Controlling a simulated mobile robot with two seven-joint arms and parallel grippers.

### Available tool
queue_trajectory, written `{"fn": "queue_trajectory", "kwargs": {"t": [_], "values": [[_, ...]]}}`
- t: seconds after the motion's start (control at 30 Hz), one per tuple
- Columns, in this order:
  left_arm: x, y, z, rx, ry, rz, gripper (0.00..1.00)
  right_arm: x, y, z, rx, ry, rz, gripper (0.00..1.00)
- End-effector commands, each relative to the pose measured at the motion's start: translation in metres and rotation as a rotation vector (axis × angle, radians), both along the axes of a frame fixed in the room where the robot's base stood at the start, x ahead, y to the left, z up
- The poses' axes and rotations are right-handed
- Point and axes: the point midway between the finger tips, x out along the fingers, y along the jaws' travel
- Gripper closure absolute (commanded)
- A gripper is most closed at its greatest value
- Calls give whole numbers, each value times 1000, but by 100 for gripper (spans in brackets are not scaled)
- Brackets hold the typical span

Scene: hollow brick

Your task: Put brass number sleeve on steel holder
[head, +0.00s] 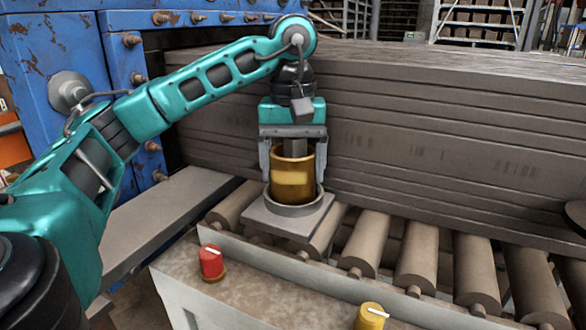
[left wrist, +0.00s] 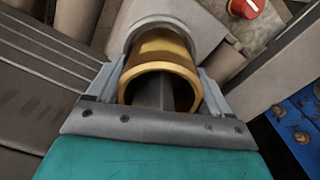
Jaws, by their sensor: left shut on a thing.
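The brass number sleeve (head: 292,181) is a short golden cylinder, open at the top. My left gripper (head: 292,170) is shut on it from above, with one finger on each side. The sleeve is upright around a grey square post of the steel holder (head: 287,216), which has a round collar on a square plate. The sleeve's lower end is at the collar; I cannot tell whether it is fully seated. In the left wrist view the sleeve (left wrist: 163,65) lies between the fingers, with the grey post visible inside it. My right gripper is not in view.
The holder's plate rests on a conveyor of grey rollers (head: 415,260). A red knob (head: 211,263) and a yellow knob (head: 371,317) are on the panel in front. A long stack of grey slabs (head: 450,130) stands behind, and a blue machine (head: 50,65) at the left.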

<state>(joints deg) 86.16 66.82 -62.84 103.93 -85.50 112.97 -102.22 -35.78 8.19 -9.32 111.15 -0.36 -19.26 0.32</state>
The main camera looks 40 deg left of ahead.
Motion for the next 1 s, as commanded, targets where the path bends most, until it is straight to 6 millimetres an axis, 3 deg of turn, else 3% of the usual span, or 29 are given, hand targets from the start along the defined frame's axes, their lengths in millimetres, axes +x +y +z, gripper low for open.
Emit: {"fn": "queue_trajectory", "kwargs": {"t": [0.27, 0.3, 0.5, 0.77, 0.87, 1.0], "values": [[0, 0, -1, 0, -3, 0, 77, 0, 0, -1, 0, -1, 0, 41], [0, 0, -2, 0, 0, 0, 18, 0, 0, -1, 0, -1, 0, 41], [0, 0, -1, 0, 0, -1, 0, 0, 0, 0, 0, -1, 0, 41], [0, 0, 1, 0, -1, -1, 0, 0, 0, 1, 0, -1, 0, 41], [1, 0, 11, -1, -3, 0, 0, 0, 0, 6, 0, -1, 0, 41], [1, 0, 38, 0, -5, -1, 0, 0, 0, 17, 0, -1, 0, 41]]}}
